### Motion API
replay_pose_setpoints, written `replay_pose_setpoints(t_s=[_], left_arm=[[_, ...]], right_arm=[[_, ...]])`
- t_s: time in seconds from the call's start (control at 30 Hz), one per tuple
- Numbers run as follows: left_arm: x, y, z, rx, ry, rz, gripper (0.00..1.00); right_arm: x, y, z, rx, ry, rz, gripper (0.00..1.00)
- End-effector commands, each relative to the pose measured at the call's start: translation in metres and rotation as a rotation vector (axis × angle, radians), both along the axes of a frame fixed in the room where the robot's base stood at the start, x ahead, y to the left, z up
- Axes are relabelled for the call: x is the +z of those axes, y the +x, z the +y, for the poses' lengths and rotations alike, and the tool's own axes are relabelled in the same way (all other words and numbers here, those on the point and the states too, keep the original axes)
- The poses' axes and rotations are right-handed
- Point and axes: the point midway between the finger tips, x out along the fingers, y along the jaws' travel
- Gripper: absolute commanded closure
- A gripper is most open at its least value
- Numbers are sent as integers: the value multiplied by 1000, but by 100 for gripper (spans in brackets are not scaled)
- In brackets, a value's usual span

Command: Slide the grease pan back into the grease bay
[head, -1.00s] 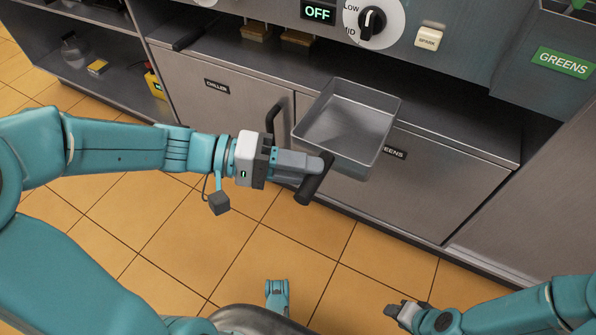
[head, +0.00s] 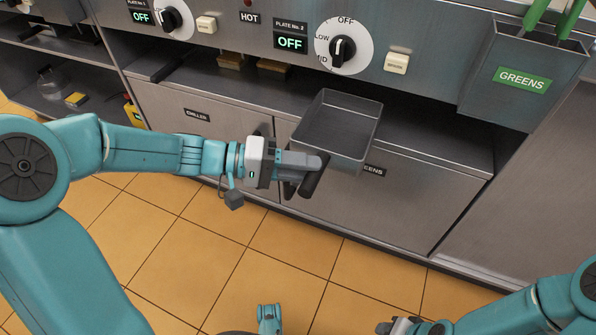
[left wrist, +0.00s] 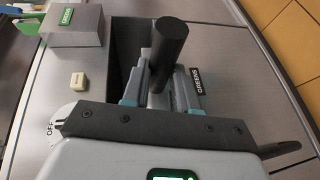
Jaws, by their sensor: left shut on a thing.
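The grease pan (head: 338,128) is a grey, open rectangular metal tray. It is in the air in front of the counter, over the cabinet doors in the head view. My left gripper (head: 314,165) is shut on its black bar handle (head: 314,176), at the pan's near side. In the left wrist view the handle (left wrist: 170,45) stands between the fingers, with the dark pan (left wrist: 126,50) behind it. The long recess (head: 415,128) under the control panel appears to hold the grease bay; the pan hides part of it. My right gripper (head: 400,325) is low at the bottom edge, empty-looking.
The control panel with a knob (head: 342,48) overhangs the recess. A greens bin (head: 522,75) juts out at the right. Brown blocks (head: 272,66) sit at the recess's back. The tiled floor is clear.

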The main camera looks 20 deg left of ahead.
Motion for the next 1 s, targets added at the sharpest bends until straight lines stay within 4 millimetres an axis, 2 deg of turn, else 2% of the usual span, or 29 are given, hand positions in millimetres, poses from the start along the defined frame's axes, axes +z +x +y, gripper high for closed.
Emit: replay_pose_setpoints(t_s=[0.53,1.0], left_arm=[[1,41,-2,-2,-1,-2,100],[-3,76,-3,-1,-1,-3,100]], right_arm=[[18,-12,2,5,7,39,57],[14,-10,2,4,6,34,57]])
